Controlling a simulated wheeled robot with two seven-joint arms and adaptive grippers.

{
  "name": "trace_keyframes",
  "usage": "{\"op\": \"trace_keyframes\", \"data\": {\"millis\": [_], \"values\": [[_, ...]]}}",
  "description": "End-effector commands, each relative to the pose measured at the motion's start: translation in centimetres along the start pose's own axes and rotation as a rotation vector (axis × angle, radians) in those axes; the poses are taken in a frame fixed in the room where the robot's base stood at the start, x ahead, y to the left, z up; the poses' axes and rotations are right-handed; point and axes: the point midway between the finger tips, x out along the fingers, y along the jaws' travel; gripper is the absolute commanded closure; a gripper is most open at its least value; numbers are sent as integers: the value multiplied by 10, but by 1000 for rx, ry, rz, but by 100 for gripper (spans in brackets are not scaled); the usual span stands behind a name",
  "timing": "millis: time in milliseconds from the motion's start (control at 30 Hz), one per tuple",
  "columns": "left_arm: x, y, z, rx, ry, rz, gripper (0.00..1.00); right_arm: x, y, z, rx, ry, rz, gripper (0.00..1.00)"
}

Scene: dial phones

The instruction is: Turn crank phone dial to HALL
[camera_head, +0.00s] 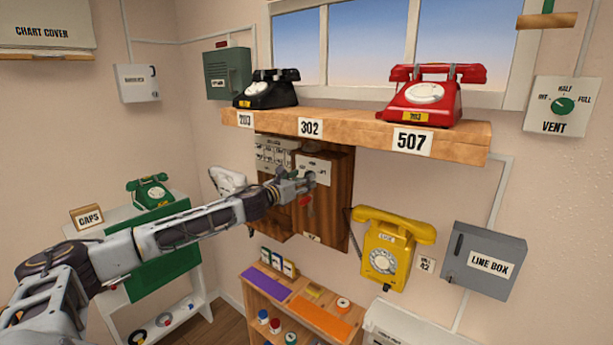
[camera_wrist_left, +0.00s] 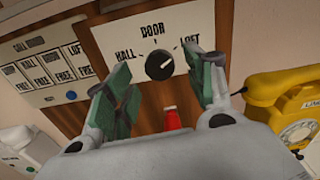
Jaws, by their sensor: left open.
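The crank phone (camera_head: 333,222) is a brown wooden box on the wall below the shelf. In the left wrist view, its white dial plate (camera_wrist_left: 200,20) reads HALL at left, DOOR at top and LOFT at right. The round black dial knob (camera_wrist_left: 159,65) sits below DOOR; a pale mark on it appears to point up and right, towards LOFT. My left gripper (camera_head: 304,181) is open in front of the plate, its green-padded fingers (camera_wrist_left: 160,78) on either side of the knob in the picture. I cannot tell whether they touch it. The head view hides the knob. My right gripper is out of view.
A call board (camera_wrist_left: 48,73) hangs left of the crank phone, and a yellow phone (camera_head: 383,255) hangs to its right. A wooden shelf (camera_head: 350,129) with black and red phones juts out above. A red part (camera_wrist_left: 171,118) shows below the knob.

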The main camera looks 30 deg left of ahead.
Motion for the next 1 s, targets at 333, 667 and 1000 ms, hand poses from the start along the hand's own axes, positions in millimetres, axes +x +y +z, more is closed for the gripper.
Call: {"op": "trace_keyframes", "data": {"millis": [333,667,1000], "values": [[21,0,2,-2,-2,0,46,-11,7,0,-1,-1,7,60],[28,0,1,0,-1,-1,46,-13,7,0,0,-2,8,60],[27,0,0,0,0,0,64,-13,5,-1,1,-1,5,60]]}}
